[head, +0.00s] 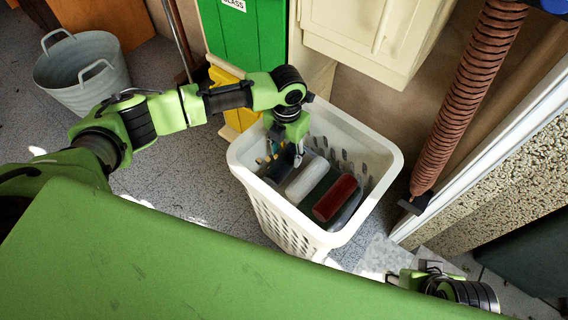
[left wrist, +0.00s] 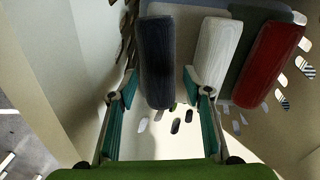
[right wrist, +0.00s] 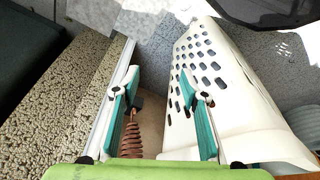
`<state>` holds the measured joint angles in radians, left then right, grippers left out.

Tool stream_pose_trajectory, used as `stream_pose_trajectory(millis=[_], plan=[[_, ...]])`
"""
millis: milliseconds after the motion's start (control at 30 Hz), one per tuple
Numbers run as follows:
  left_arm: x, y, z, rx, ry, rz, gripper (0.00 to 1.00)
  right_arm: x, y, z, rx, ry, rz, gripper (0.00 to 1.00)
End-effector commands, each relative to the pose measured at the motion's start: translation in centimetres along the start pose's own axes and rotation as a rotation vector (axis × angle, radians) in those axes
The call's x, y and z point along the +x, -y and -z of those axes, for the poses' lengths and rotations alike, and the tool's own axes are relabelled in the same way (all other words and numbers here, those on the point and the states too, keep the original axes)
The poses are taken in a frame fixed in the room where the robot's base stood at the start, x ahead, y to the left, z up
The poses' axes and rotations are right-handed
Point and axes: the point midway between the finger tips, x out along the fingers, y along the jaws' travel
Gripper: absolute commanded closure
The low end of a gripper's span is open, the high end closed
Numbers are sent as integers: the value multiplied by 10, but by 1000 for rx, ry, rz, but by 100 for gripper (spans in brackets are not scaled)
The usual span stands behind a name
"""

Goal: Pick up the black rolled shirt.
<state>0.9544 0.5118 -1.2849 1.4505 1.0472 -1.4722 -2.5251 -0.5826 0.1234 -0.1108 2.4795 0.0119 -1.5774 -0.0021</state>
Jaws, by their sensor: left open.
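The black rolled shirt (left wrist: 156,62) lies in the white laundry basket (head: 382,168), left of a white rolled shirt (head: 307,180) and a red rolled shirt (head: 335,198). My left gripper (head: 285,156) points down into the basket and is open. In the left wrist view its fingers (left wrist: 158,82) stand on either side of the black roll's near end; I cannot tell whether they touch it. In the head view the gripper hides much of the black roll. My right gripper (right wrist: 161,80) is open and empty, outside the basket by its perforated wall.
More folded cloth lies under the rolls. A green cabinet (head: 245,45), yellow bin (head: 228,78) and cream cabinet (head: 372,35) stand behind the basket. A rusty spring (head: 468,95) and door frame (head: 500,145) are to the right. A grey tub (head: 82,72) stands far left.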

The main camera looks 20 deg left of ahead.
Motion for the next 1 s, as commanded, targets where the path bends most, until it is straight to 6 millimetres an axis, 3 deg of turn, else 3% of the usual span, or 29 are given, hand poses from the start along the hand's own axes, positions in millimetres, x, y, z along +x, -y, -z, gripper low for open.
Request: stream_pose_trajectory(millis=[233, 500, 667, 900, 1000], plan=[[25, -2, 2, 0, -1, 0, 55, 9, 2, -1, -1, -7, -3, 60], [49, -3, 2, 1, 0, 1, 55, 12, 6, 55, -7, -224, 11, 60], [54, -3, 2, 1, 0, 1, 55, 10, 8, 68, -9, -275, 13, 60], [54, -3, 2, 1, 0, 1, 55, 10, 8, 70, -9, -281, 13, 60], [54, -3, 2, 1, 0, 0, 81, 9, 8, 69, -11, -279, 8, 60]])
